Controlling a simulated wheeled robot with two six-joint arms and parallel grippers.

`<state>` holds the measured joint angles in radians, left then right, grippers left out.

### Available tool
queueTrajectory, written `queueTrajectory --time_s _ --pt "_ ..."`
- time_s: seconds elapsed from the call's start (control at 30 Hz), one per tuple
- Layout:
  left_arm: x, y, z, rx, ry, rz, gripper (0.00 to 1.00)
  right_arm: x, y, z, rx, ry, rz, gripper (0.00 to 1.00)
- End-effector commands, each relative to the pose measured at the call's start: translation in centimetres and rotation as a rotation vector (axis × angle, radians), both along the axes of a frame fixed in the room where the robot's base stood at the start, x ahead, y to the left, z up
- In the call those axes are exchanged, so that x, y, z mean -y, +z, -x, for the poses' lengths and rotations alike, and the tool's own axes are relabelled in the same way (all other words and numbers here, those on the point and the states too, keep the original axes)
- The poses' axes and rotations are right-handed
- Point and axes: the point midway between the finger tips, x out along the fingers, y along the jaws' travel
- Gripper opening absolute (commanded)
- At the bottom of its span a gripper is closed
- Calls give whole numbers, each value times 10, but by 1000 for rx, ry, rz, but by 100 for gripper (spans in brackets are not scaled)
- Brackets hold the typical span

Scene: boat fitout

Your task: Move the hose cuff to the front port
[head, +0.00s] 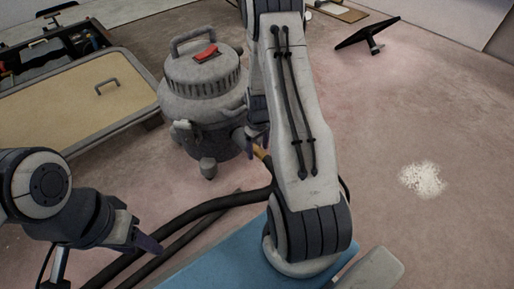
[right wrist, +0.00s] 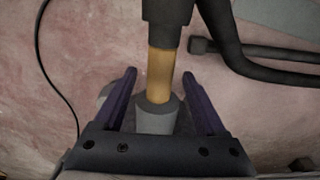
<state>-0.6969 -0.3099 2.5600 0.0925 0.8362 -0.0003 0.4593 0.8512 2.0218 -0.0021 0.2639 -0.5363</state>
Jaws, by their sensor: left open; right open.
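The hose cuff (right wrist: 161,72) is an orange-yellow band at the end of the black hose (right wrist: 168,22). Its lower end meets a grey round collar (right wrist: 156,117) between my right fingers. I cannot tell whether that collar is a port. My right gripper (right wrist: 160,92) is open around the collar, with a finger on each side. In the head view the cuff (head: 262,153) shows beside the grey vacuum (head: 203,92), partly hidden by my right arm. My left gripper (head: 140,238) is open and empty at lower left. The front port is not clearly made out.
The black hose (head: 205,208) runs to lower left past a blue mat (head: 225,262). A tan panel (head: 60,112) with a handle lies at left. A black floor tool (head: 366,34) is at upper right. White powder (head: 423,180) lies on otherwise clear floor at right.

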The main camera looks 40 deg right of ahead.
Motion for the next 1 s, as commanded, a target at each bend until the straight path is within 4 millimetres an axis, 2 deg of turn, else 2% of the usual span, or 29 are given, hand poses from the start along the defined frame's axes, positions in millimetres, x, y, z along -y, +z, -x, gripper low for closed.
queueTrajectory --time_s 0.3,0.43,0.6,0.87,0.93,1.0 --pt "0 41 0 0 0 0 50 -1 64 -2 4 3 2 73" --pt "0 53 0 0 0 0 50 -2 86 -2 4 3 2 73" --pt "0 60 0 0 0 0 50 -2 101 -2 4 3 2 73" --pt "0 61 0 0 0 0 50 -3 103 -2 3 5 2 73" --pt "0 63 0 0 0 0 50 -9 110 -4 5 14 2 73" --pt "0 67 0 0 0 0 50 -26 127 -9 11 37 2 73"
